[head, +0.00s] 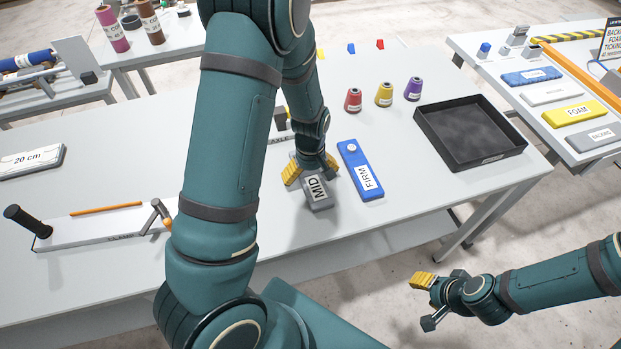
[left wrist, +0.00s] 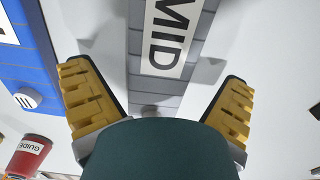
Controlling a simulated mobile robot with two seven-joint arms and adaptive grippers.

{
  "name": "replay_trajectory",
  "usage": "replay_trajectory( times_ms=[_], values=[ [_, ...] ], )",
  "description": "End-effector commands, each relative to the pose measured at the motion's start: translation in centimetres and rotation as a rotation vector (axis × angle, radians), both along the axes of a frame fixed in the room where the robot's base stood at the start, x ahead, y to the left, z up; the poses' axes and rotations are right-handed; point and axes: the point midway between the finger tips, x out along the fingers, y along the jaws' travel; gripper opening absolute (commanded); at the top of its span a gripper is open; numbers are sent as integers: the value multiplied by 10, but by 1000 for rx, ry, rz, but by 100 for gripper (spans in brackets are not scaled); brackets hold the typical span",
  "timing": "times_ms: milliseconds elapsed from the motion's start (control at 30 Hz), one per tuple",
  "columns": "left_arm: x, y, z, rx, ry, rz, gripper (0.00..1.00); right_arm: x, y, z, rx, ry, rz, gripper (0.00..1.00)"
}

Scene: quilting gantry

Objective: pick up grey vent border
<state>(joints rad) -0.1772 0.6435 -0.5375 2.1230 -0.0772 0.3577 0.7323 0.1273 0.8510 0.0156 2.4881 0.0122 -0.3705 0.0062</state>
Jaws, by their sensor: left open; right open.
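The grey vent border (head: 319,204), labelled MID, lies flat on the table below my left gripper (head: 313,171). My left gripper points down over its far part, and its open yellow fingers stand on either side. In the left wrist view the grey border (left wrist: 158,88) runs between the two fingers (left wrist: 158,100), with a gap on each side. Its lower end is hidden by my gripper body. My right gripper (head: 428,302) is open and empty, off the table's front edge at the lower right.
A blue FIRM strip (head: 360,168) with a white knob lies close to the right of the grey border. A black tray (head: 470,160) and several thread cones, including a red one (head: 353,101), stand further right. A clamp bar (head: 90,232) lies at the left.

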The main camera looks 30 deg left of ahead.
Motion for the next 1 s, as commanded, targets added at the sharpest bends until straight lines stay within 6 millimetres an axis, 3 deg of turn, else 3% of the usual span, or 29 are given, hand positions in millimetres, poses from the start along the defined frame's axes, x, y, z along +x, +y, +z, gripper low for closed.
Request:
replay_trajectory(
  times_ms=[333,500,533,567,867,1000],
  values=[
    [1,0,-8,1,-2,-1,100,-1,0,-1,0,2,2,47],
    [1,0,-8,1,-2,-1,40,-1,0,-2,0,2,2,47],
    [1,0,-8,1,-2,-1,30,-1,0,-2,0,2,2,47],
    [1,0,-8,1,-2,-1,26,-1,0,-2,0,2,2,47],
    [1,0,-5,1,-3,-1,26,-1,0,-1,0,1,0,47],
    [1,0,12,1,-6,-1,26,1,0,3,0,-2,-2,47]
  ],
)
